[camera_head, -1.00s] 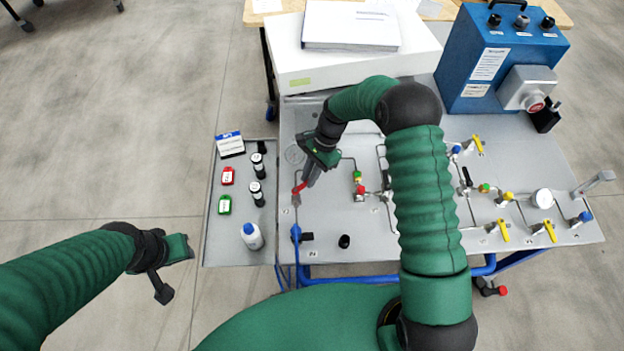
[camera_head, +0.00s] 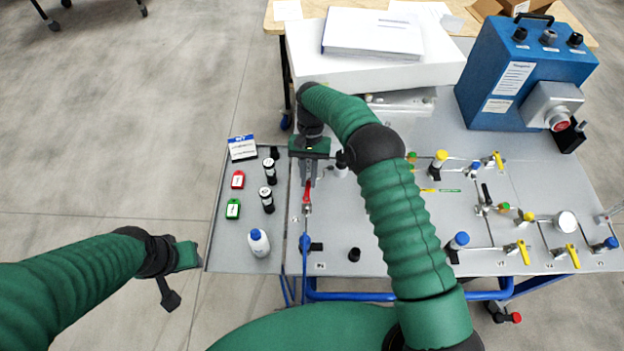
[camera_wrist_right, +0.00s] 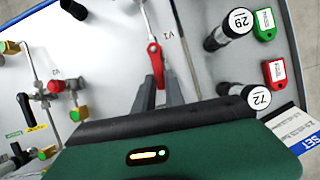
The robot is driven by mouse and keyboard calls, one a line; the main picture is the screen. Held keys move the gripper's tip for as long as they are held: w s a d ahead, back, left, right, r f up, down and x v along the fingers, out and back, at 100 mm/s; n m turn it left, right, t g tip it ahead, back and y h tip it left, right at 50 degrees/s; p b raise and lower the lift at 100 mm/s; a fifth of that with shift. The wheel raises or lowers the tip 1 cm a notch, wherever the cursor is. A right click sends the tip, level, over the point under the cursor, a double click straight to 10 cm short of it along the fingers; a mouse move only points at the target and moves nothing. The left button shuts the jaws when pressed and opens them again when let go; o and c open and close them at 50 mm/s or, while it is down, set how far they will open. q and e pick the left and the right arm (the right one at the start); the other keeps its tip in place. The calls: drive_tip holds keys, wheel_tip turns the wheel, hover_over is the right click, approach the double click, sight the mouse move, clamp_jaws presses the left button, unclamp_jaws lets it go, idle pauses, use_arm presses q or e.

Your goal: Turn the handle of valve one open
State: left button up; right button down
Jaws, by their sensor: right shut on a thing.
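The red handle of valve one (camera_head: 307,193) is at the left of the metal panel and points nearly straight away from me. It also shows in the right wrist view (camera_wrist_right: 155,62), beside the printed label V1. My right gripper (camera_head: 309,182) reaches down over the handle's far end. In the right wrist view its fingers (camera_wrist_right: 158,90) are shut on the handle, one on each side. My left gripper (camera_head: 182,276) hangs over the floor, left of the side tray, away from everything. The picture does not settle whether its fingers are apart.
The side tray (camera_head: 222,262) holds a white bottle (camera_head: 259,242), black-capped vials (camera_head: 267,200) and red and green tags. Yellow-handled valves (camera_head: 572,255) stand at the right of the panel. A blue box (camera_head: 500,75) and a white case (camera_head: 375,68) stand behind.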

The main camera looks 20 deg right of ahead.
use_arm(q)
drive_tip(key=shift+f, duration=0.2)
use_arm(e)
drive_tip(key=shift+w+a+r+n, duration=0.15)
drive_tip(key=shift+w+a+n, duration=0.1)
drive_tip(key=shift+n, duration=0.25)
drive_tip(key=c, duration=1.4)
unclamp_jaws()
drive_tip(key=shift+s, duration=0.1)
